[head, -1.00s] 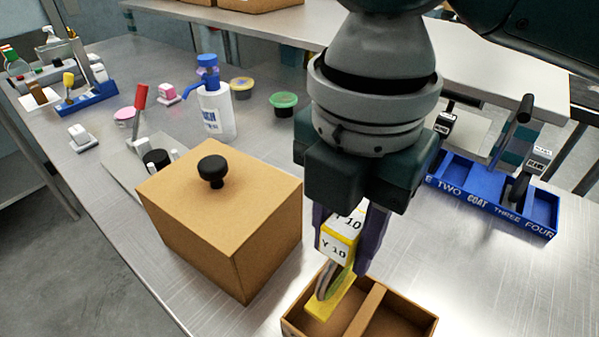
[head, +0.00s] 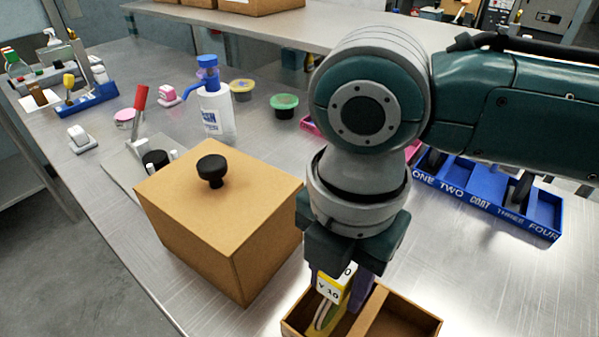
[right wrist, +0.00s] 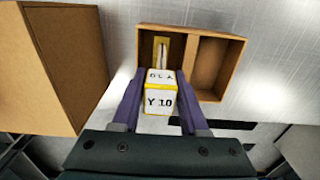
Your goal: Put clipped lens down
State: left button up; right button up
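My right gripper (head: 340,289) points down, shut on a yellow and white clip marked "Y 10" (head: 331,289), with a purple finger on each side. The clip also shows between the fingers in the right wrist view (right wrist: 160,99). A thin round lens (head: 324,315) hangs edge-on below the clip. The brown two-compartment tray (head: 425,312) is under the gripper, at the bottom of the head view. The lens is over or inside its left compartment; I cannot tell whether it touches the floor. My left gripper is not in view.
A lidded brown box (head: 225,225) with a black knob stands close left of the tray. A blue labelled rack (head: 490,200) lies to the right. A white pump bottle (head: 216,112) and small tubs stand behind. The tray's right compartment (right wrist: 211,66) looks empty.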

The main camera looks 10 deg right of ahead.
jog(key=o, duration=0.3)
notch_tip(320, 180, up, 12)
jog(key=shift+r+p, duration=0.15)
jog(key=shift+p, duration=0.5)
jog(key=s+a+f+m+t+y, duration=0.2)
jog(key=s+a+f+m+y, duration=0.25)
jog(key=m, duration=0.55)
jog(key=s+d+f+m+h, duration=0.1)
jog(key=s+d+m, duration=0.1)
jog(key=d+m, duration=0.2)
jog(key=s+d+f+m+t+h, duration=0.1)
jog(key=s+d+m+h, duration=0.1)
jog(key=d+m, duration=0.3)
jog(key=s+d+f+m+h, duration=0.1)
jog(key=s+d+m, duration=0.2)
jog(key=d+m, duration=0.1)
jog(key=shift+s+d+f+m+t, duration=0.15)
jog(key=shift+s+d+m+t, duration=0.15)
jog(key=shift+s+d+m, duration=0.15)
